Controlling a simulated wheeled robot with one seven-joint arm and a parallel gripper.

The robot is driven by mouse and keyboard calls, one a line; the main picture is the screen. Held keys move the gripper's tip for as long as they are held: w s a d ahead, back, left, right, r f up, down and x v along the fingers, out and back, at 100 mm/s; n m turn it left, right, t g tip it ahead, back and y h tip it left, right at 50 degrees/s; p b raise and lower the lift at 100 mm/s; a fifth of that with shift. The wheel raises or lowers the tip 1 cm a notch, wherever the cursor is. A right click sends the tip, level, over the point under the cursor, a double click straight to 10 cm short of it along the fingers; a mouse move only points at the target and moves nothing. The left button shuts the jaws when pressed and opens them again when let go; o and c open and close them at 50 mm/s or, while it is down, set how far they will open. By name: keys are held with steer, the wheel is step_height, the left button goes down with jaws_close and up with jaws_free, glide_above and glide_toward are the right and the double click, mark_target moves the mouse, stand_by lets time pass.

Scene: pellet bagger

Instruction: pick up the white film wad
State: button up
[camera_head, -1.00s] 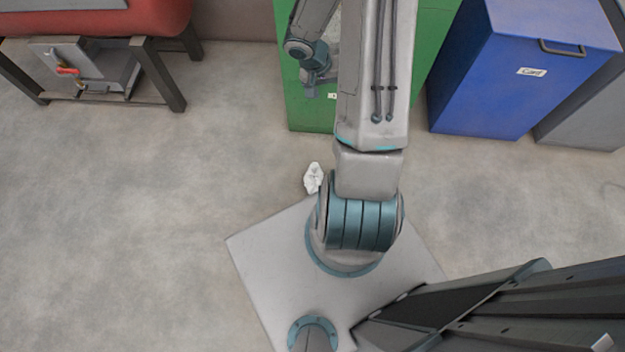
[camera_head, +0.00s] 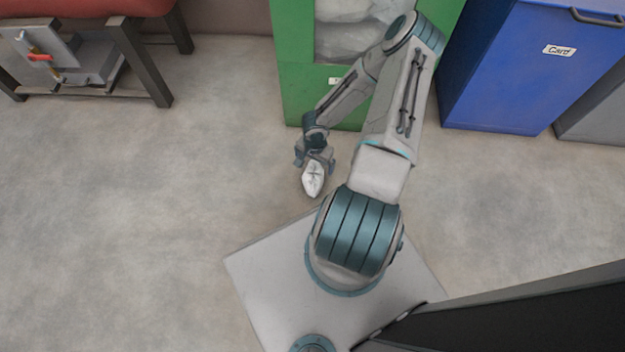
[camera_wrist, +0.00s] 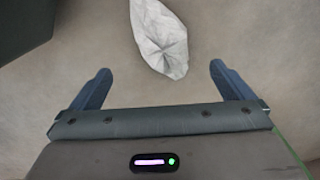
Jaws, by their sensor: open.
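The white film wad (camera_head: 313,181) is a crumpled, elongated piece lying on the concrete floor, just beyond the edge of my base. In the wrist view the wad (camera_wrist: 160,38) is at the top centre, ahead of the gap between my fingers. My gripper (camera_head: 314,168) is close to it in the head view, pointing down. In the wrist view my gripper's two blue fingers (camera_wrist: 160,80) are spread wide with nothing between them. The wad is wholly clear of the fingers there, and its far tip is cut by the frame edge.
A green bin (camera_head: 296,75) holding clear film bags stands behind my arm. A blue bin labelled Card (camera_head: 520,75) is to its right. A metal stand (camera_head: 145,60) is at upper left. The floor (camera_head: 140,210) at left is clear.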

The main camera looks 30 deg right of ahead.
mark_target(313, 172)
step_height(313, 172, down, 6)
steer(key=shift+r+b, duration=0.2)
steer(key=shift+b, duration=0.65)
steer(key=f+b, duration=0.2)
steer(key=f, duration=0.1)
steer(key=f+b, duration=0.1)
steer(key=f, duration=0.1)
steer(key=shift+w+a+f, duration=0.1)
steer(key=shift+w+a, duration=0.1)
steer(key=shift+a, duration=0.05)
steer(key=c, duration=1)
